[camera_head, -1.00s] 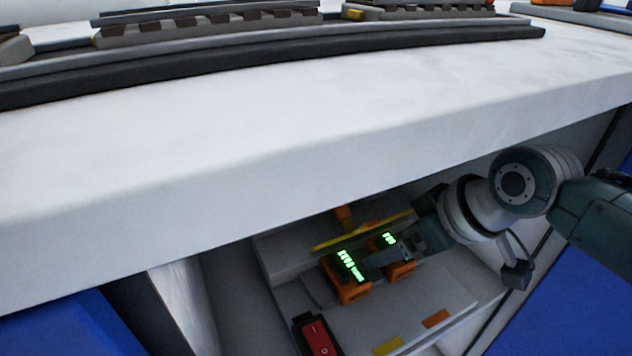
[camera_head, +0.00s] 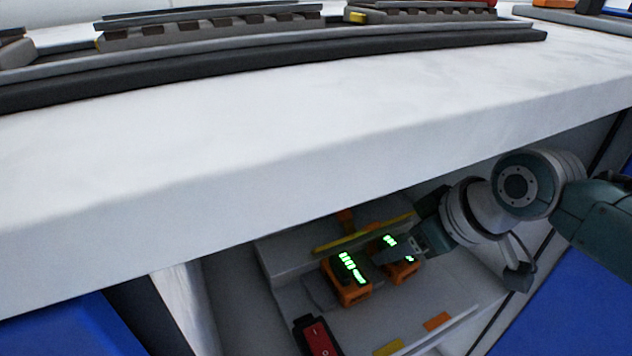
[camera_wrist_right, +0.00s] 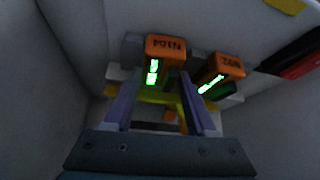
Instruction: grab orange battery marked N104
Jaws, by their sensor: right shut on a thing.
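Two orange batteries with green lit displays sit side by side in the recess under the white top. The right one in the head view (camera_head: 405,273) is the battery marked N104, whose label reads upside down in the wrist view (camera_wrist_right: 166,46). My right gripper (camera_head: 398,252) is shut on this battery; its two fingers flank it in the wrist view (camera_wrist_right: 158,100). The other battery (camera_head: 348,286) stands just left of it in the head view and to the right in the wrist view (camera_wrist_right: 222,70); its label is hard to read. My left gripper is out of view.
A yellow bar (camera_head: 345,242) runs behind the batteries. A red switch (camera_head: 319,338) is in front at the left, and yellow (camera_head: 388,347) and orange (camera_head: 437,321) patches mark the front. The thick white top (camera_head: 250,150) overhangs the recess.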

